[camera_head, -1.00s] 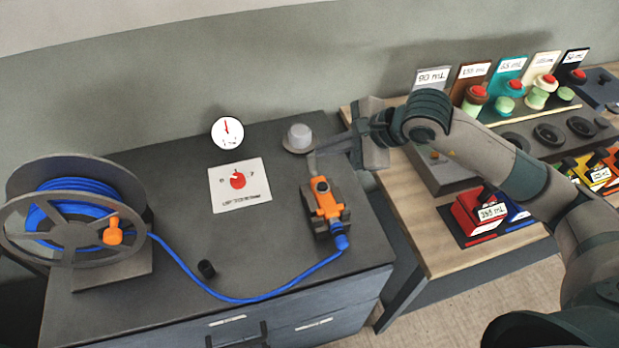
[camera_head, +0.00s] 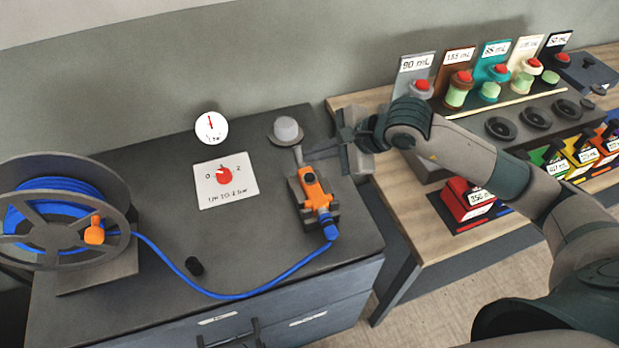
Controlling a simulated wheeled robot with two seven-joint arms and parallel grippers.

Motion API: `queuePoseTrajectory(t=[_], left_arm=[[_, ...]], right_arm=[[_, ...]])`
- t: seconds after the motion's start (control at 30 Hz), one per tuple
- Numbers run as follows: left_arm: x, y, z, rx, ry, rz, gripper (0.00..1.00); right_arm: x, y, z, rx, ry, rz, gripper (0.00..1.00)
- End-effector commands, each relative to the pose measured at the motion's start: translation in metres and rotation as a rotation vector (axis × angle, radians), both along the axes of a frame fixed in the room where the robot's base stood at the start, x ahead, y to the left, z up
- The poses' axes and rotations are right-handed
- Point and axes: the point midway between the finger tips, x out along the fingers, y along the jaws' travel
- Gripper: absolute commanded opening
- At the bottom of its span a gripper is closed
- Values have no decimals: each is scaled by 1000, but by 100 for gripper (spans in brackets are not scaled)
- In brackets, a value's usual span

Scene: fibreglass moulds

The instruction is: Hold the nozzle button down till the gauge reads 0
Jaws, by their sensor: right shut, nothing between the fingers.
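The orange nozzle (camera_head: 317,199) lies in a dark cradle on the dark cabinet top, with its blue hose (camera_head: 252,297) at the near end. A dark button spot shows on its upper side, near the far end. My left gripper is not in view.
A hose reel (camera_head: 70,225) stands at the left. A grey domed item (camera_head: 286,130) stands behind the nozzle. The wooden table (camera_head: 440,235) at right holds dispensers and coloured boxes.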

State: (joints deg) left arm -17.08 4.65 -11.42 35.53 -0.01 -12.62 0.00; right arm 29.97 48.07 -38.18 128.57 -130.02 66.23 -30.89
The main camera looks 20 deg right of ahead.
Motion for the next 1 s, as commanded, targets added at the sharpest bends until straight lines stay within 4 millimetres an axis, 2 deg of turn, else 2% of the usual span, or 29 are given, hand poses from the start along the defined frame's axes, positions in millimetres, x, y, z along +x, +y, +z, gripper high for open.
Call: queuePoseTrajectory(t=[0.1,0.3,1.0], left_arm=[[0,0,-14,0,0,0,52],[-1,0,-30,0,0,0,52],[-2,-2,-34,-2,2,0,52]], right_arm=[[0,0,-20,-1,1,0,0],[0,0,-33,0,0,0,0],[0,0,-37,0,0,0,0]])
